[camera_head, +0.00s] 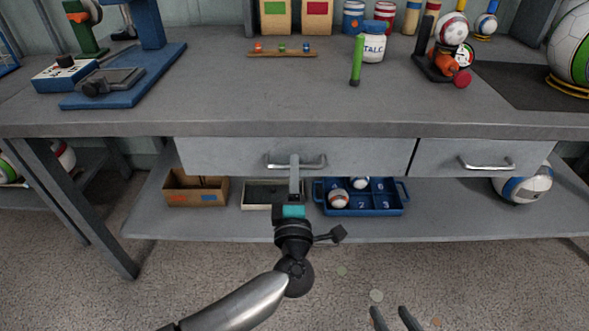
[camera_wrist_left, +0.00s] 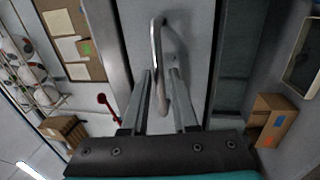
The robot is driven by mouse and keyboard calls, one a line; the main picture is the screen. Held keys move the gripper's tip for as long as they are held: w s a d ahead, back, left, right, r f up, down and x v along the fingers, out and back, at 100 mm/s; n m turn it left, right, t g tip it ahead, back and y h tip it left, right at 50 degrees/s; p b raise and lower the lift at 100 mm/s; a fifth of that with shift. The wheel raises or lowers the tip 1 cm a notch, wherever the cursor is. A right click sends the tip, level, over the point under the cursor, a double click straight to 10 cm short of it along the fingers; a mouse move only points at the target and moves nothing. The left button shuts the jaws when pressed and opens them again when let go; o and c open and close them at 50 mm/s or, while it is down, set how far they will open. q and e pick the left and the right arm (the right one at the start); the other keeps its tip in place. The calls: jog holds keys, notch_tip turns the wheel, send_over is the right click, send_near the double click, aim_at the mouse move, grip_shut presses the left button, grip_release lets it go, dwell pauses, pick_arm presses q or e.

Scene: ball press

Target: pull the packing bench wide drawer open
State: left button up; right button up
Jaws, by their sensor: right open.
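The packing bench's wide drawer (camera_head: 225,156) has a grey front below the bench top and looks shut. Its silver bar handle (camera_head: 312,162) is at the middle of the front. My left gripper (camera_head: 294,165) is at this handle. In the left wrist view the handle (camera_wrist_left: 156,45) passes between the fingers of my left gripper (camera_wrist_left: 162,75), which stand apart on either side of it. Whether a finger touches the bar cannot be told. My right gripper (camera_head: 395,314) is at the bottom edge, open and empty, with only its fingertips showing.
A narrower drawer (camera_head: 450,153) with its own handle is to the right. The shelf below holds a cardboard box (camera_head: 196,190), a pale tray (camera_head: 260,196), a blue tray (camera_head: 362,208) with balls, and a ball (camera_head: 525,186). The floor in front is mostly clear.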

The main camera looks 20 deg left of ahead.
pick_arm(q)
jog(key=shift+w+a+r, duration=0.15)
jog(key=shift+w, duration=0.4)
jog(key=shift+c, duration=0.3)
grip_shut()
dwell(0.9)
